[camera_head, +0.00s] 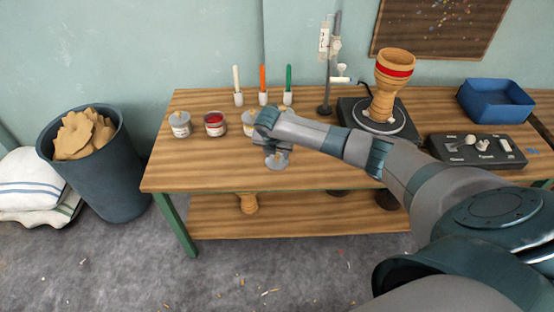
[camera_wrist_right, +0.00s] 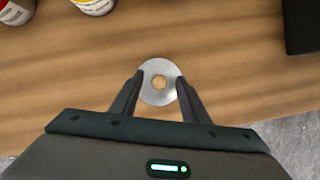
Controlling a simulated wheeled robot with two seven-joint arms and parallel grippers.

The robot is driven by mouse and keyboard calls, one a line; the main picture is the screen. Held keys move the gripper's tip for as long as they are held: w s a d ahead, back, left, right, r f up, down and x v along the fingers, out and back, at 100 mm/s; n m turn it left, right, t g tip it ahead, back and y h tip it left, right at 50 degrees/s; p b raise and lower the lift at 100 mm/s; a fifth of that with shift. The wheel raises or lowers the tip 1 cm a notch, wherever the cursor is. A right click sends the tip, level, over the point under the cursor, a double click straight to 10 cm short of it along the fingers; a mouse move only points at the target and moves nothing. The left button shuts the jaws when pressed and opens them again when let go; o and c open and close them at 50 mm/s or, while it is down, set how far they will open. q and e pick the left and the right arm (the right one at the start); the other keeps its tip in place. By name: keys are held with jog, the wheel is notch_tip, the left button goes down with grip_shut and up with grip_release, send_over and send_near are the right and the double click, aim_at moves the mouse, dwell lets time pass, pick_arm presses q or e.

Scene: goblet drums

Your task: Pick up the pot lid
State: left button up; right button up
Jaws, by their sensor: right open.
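The pot lid (camera_wrist_right: 149,95) is a round grey disc with a small tan knob, lying flat on the wooden table. It also shows in the head view (camera_head: 277,165), near the table's front edge and partly covered by my right gripper. My right gripper (camera_wrist_right: 160,78) is open, its two fingers on either side of the lid's knob, seen from above. In the head view, the right gripper (camera_head: 276,152) is over the lid. Whether the fingers touch the lid cannot be told. My left gripper is not in view.
A lidded pot (camera_head: 180,125), a red paint pot (camera_head: 214,125) and a yellow pot (camera_head: 248,123) stand behind and left. A goblet drum (camera_head: 390,85) stands on a turntable at right, near a control box (camera_head: 478,150) and blue bin (camera_head: 497,100).

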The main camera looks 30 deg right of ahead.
aim_at(277, 156)
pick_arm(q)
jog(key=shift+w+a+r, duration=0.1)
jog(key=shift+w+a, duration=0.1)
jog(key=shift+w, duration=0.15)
pick_arm(e)
jog(key=shift+f, duration=0.1)
grip_shut()
